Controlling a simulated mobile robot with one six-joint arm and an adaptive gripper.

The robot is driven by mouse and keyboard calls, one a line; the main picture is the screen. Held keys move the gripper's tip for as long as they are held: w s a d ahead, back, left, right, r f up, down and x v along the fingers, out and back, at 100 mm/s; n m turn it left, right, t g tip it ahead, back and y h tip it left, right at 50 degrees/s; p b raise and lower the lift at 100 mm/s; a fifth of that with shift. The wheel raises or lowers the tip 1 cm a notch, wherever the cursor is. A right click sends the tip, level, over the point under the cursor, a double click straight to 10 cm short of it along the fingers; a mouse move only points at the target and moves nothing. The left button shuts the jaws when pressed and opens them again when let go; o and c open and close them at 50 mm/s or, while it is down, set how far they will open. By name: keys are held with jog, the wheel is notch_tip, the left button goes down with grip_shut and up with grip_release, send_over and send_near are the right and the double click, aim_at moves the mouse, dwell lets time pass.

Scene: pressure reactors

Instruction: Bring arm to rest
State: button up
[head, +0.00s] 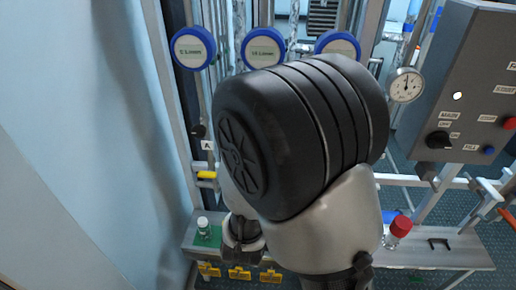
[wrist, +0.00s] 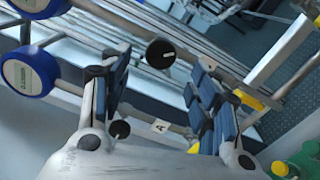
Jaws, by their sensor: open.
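My arm fills the middle of the head view, with a large black joint and grey links in front of the reactor rig. In the wrist view my gripper (wrist: 163,68) is open, its two blue-padded fingers wide apart with nothing between the pads. A round black knob (wrist: 160,53) on a metal rail shows beyond the gap between the fingers. A small tag marked A (wrist: 160,126) and a smaller black knob (wrist: 120,130) show lower in the gap. I cannot tell how far these are from the fingertips. The fingertips are not clear in the head view.
A dial (head: 405,86) and a grey control box (head: 465,85) stand at right. A red-capped bottle (head: 398,232) and a small vial (head: 204,227) stand on the metal shelf (head: 455,256). A pale wall is at left.

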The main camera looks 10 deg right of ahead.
jog(key=shift+w, duration=0.1)
dwell(0.3)
jog(key=s+a+r+m+g+y, duration=0.3)
jog(key=s+m+g+y, duration=0.35)
jog(key=s+m, duration=0.2)
jog(key=s+d+m+g, duration=0.2)
jog(key=s+m+g, duration=0.1)
jog(key=s, duration=0.7)
jog(key=s+d+m+g, duration=0.3)
jog(key=s+m, duration=0.2)
jog(key=s, duration=0.5)
jog(key=shift+s+d+f+m+h, duration=0.25)
jog(key=shift+f+m+h, duration=0.1)
jog(key=shift+h, duration=0.1)
jog(key=shift+w, duration=0.1)
dwell(0.4)
